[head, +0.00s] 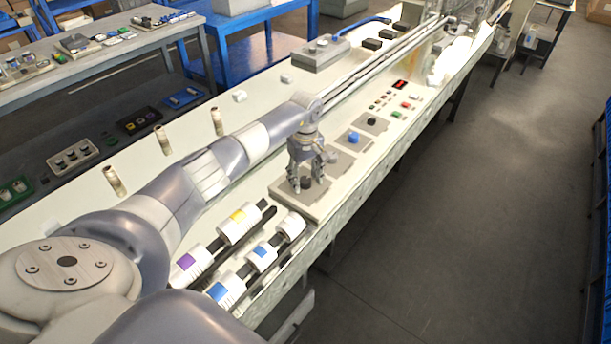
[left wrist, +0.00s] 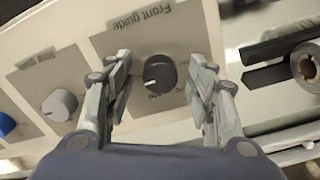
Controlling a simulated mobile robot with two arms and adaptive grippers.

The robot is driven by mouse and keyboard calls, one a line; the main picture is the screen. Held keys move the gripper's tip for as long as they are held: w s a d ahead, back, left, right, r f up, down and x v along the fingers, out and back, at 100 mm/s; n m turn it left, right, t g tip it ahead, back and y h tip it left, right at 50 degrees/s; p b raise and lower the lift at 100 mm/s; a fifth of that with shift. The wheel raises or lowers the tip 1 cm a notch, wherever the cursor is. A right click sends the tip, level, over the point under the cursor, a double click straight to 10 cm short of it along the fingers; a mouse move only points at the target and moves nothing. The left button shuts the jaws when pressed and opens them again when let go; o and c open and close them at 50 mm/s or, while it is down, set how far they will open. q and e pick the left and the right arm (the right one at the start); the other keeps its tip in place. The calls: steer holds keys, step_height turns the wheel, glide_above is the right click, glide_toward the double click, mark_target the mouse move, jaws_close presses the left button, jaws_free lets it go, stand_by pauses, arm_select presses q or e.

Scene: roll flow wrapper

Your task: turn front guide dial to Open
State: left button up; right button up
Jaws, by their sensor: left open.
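The front guide dial (left wrist: 160,74) is a dark round knob with a pale pointer line, on a grey plate labelled "Front guide" (left wrist: 140,22) in the left wrist view. My left gripper (left wrist: 160,100) is open, with a finger on each side of the dial and a gap to it. In the head view the left gripper (head: 306,180) points down over the dial (head: 307,183), which shows partly between the fingers. The small text by the dial is too blurred to read. My right gripper is not in view.
A grey knob (left wrist: 60,104) and a blue knob (left wrist: 7,124) sit on neighbouring plates. Rolls with coloured labels (head: 238,226) lie on dark bars nearer me. Several small buttons (head: 403,104) are farther along the machine. Open floor (head: 470,200) lies to the right.

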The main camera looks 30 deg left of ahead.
arm_select(q)
steer(key=c, duration=1.1)
